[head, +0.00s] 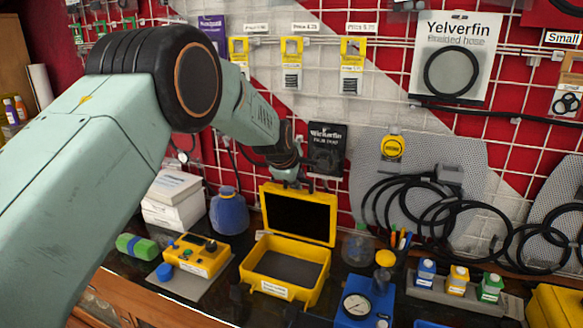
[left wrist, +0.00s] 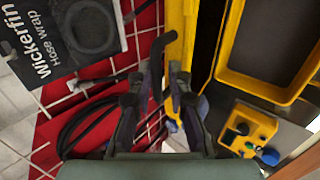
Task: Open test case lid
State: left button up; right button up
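The yellow test case (head: 311,293) stands on the bench with its lid (head: 331,222) raised, roughly upright at the back edge. The case's dark interior is exposed and looks empty. My left gripper (head: 292,181) is at the top edge of the raised lid. The yellow lid (left wrist: 182,35) lies close beside the right-hand finger there; contact cannot be told. The case body (left wrist: 262,88) shows at upper right. My right gripper is not in view.
A yellow control box (head: 197,256) and blue jug (head: 228,211) stand left of the case. A blue gauge unit (head: 361,305) stands close on its right. Behind is a red and white grid wall with a black hose wrap pack (head: 327,149) near my gripper.

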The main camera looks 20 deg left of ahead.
pick_arm(q)
jog(key=v, duration=1)
jog(key=shift+s+r, duration=0.25)
jog(key=shift+r, duration=0.05)
jog(key=shift+d, duration=0.15)
jog(key=shift+o, duration=0.3)
